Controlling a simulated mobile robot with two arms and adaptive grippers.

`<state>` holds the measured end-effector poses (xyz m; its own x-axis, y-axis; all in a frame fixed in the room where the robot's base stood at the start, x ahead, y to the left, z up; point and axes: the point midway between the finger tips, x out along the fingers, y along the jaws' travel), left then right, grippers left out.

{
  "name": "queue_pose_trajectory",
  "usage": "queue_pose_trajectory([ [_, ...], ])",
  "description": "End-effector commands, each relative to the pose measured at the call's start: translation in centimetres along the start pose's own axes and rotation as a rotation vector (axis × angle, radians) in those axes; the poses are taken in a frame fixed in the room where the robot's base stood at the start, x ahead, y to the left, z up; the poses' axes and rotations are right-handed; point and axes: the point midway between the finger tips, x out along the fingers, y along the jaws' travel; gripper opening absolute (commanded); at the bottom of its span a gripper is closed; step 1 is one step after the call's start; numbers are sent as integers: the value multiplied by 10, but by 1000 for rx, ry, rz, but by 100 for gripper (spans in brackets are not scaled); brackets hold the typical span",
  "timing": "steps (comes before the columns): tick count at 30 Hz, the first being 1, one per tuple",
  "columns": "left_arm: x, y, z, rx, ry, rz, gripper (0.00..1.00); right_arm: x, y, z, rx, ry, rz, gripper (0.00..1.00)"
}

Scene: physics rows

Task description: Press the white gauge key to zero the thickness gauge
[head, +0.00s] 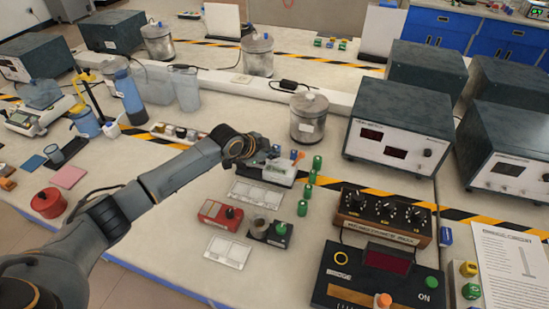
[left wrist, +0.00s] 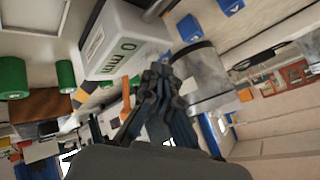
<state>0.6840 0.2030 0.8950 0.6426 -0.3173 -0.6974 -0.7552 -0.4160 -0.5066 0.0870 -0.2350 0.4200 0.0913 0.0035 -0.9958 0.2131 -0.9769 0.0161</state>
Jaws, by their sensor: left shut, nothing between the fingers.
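The thickness gauge (head: 280,172) is a small pale instrument on the bench, just beyond the end of my left arm in the head view. In the left wrist view its white housing (left wrist: 122,38) shows close up, with a panel that reads 0 mm. My left gripper (head: 264,154) is at the gauge's upper left; its fingers (left wrist: 160,80) are shut and empty, close to the housing in the wrist view. I cannot tell whether they touch it. I cannot make out the white key; the gripper may cover it. My right gripper is not in view.
Several green cylinders (head: 312,177) stand right of the gauge. A lidded metal can (head: 309,117) stands behind it. A clear tray (head: 258,193), a red block (head: 220,214) and a dark block (head: 270,232) lie in front. A large meter box (head: 398,125) stands at right.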

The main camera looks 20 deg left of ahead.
Motion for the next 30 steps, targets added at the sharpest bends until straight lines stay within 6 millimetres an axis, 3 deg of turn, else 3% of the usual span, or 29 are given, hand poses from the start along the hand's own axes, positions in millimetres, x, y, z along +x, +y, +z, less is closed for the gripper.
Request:
queue_pose_trajectory([
  [16,-8,-6,-6,0,1,0,0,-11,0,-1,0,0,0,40],
  [30,-40,-29,-29,0,1,-1,0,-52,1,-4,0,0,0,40],
])
